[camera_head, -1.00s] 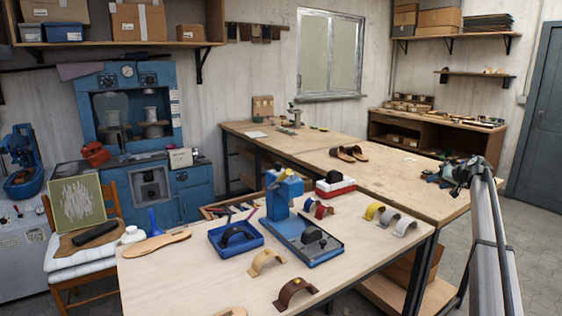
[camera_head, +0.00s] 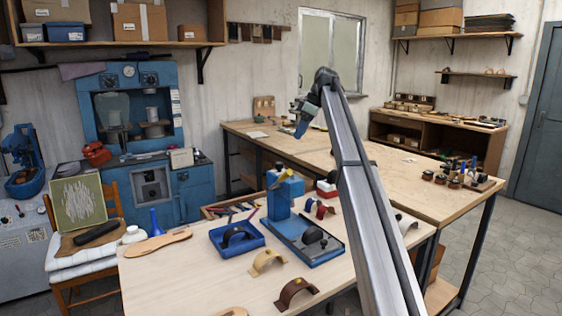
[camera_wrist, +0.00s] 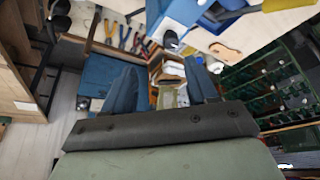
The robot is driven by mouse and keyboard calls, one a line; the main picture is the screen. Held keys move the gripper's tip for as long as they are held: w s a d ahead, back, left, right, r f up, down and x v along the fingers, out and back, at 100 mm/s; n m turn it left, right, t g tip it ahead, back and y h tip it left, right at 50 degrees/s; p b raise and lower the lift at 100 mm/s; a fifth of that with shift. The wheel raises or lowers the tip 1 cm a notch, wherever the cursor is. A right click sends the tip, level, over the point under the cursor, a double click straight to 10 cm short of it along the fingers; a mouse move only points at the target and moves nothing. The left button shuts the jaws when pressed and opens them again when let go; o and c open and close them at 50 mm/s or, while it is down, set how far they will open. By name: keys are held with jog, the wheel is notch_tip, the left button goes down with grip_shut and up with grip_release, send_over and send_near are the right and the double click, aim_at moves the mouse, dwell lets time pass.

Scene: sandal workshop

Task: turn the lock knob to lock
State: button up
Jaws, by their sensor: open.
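A blue press (camera_head: 283,197) stands upright on the front table. It has a yellow lever (camera_head: 281,179) near its top and a base plate (camera_head: 325,253) in front. A dark rounded piece (camera_head: 312,235) sits on the plate. I cannot tell for sure which part is the lock knob. My gripper (camera_head: 301,130) is raised in the air, appearing above the press in the head view, apart from it and empty. In the wrist view its two blue fingers (camera_wrist: 160,78) are spread, and part of a blue body (camera_wrist: 186,14) shows at the top.
A blue tray (camera_head: 258,243) with a dark strap lies left of the press. Brown (camera_head: 294,291) and tan straps (camera_head: 267,262) lie in front. A tool tray with pliers (camera_wrist: 123,37) lies behind.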

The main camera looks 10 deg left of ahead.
aim_at(280, 163)
jog(key=shift+n, duration=0.4)
jog(key=x, duration=0.4)
jog(key=s+a+x, duration=0.1)
jog(key=x, duration=0.4)
jog(key=s+a+x, duration=0.1)
jog(key=x, duration=0.3)
jog(key=shift+w+r, duration=0.1)
jog(key=shift+r, duration=0.05)
jog(key=shift+c, duration=0.2)
jog(key=c, duration=1)
